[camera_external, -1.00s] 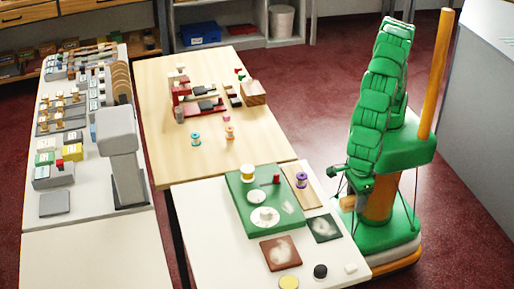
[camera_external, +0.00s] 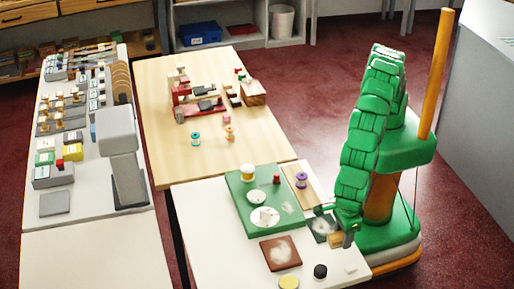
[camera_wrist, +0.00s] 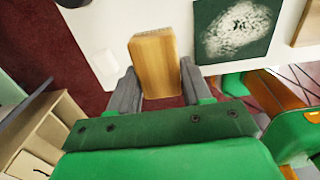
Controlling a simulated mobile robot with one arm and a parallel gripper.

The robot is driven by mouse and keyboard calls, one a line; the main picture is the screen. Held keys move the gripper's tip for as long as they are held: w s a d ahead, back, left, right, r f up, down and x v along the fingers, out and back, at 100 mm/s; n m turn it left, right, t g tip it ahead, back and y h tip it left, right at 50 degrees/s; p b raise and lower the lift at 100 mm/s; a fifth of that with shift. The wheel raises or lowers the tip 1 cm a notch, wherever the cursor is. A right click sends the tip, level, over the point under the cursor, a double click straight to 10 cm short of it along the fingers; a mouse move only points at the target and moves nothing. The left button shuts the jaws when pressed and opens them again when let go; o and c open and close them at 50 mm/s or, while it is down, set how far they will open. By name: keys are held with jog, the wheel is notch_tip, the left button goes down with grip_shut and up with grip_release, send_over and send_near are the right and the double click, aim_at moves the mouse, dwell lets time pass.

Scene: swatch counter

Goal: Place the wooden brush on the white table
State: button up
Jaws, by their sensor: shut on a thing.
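My gripper (camera_wrist: 159,76) is shut on the wooden brush, a light tan block (camera_wrist: 154,58) between its two grey fingers. In the outside view the brush (camera_external: 341,240) is at the right edge of the white table (camera_external: 215,250), with my gripper (camera_external: 345,233) around it. In the wrist view its far end overlaps the white table (camera_wrist: 175,15) and its near end shows against the red floor. I cannot tell whether the brush touches the tabletop.
A dark green swatch (camera_external: 321,229) lies close beside the brush. A brown swatch (camera_external: 281,253), a black round piece (camera_external: 320,271), a white block (camera_external: 350,267) and a green board (camera_external: 246,213) are on the table. The table's front left is bare.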

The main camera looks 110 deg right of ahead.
aim_at(339, 253)
jog(key=shift+w+a+f, duration=0.3)
jog(key=shift+f, duration=1.75)
jog(key=shift+f, duration=0.1)
jog(key=o, duration=1.1)
jog(key=shift+c, duration=0.2)
notch_tip(339, 253, up, 12)
jog(key=shift+r, duration=0.1)
